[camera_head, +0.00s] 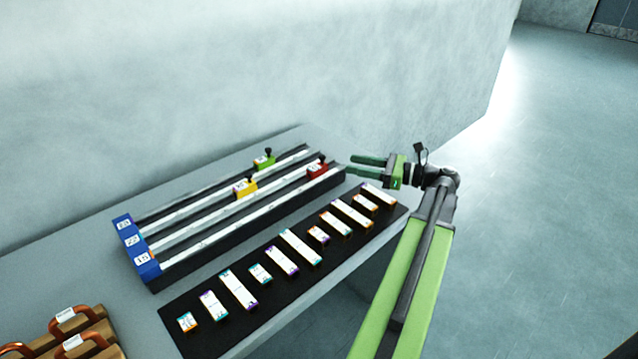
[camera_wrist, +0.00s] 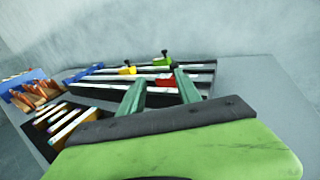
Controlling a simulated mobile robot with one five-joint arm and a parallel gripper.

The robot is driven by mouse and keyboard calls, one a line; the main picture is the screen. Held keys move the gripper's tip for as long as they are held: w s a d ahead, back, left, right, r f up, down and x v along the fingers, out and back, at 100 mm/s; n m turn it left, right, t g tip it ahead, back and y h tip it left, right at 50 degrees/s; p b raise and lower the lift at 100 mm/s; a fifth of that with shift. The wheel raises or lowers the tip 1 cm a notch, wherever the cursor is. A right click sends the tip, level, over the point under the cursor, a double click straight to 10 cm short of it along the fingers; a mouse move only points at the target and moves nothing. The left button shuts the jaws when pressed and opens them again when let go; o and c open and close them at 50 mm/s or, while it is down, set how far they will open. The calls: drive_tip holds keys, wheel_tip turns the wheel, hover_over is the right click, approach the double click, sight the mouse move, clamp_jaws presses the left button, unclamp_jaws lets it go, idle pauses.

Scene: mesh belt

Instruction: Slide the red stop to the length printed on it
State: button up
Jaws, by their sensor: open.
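The red stop (camera_head: 317,168) sits on the nearest of three rails, close to the rail's right end, with a dark knob on top. In the wrist view the red stop (camera_wrist: 166,80) shows between my finger tips, farther off. My gripper (camera_head: 362,167) is open and empty, just right of the rail's end and apart from the stop. The rail unit has a blue end block (camera_head: 136,247) at its left with printed number labels. The length printed on the red stop is too small to read.
A yellow stop (camera_head: 245,187) sits on the middle rail and a green stop (camera_head: 264,162) on the far rail. A black mat (camera_head: 272,309) with several white labelled pieces lies in front. Brown blocks with copper handles (camera_head: 77,334) stand at the lower left. A wall rises behind the table.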

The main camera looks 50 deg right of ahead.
sight(322, 156)
drive_tip(key=shift+m+t+h, duration=0.4)
drive_tip(key=shift+m+h, duration=0.1)
drive_tip(key=shift+h, duration=0.2)
drive_tip(key=s+d, duration=0.1)
drive_tip(key=s+d+f, duration=0.1)
drive_tip(key=s, duration=0.1)
drive_tip(key=s+d, duration=0.1)
drive_tip(key=shift+s+d+f+b, duration=0.2)
drive_tip(key=shift+s+f+b, duration=0.05)
drive_tip(key=shift+s+b, duration=0.1)
drive_tip(key=shift+s+d, duration=0.1)
drive_tip(key=x, duration=1.7)
drive_tip(key=shift+w, duration=0.3)
clamp_jaws()
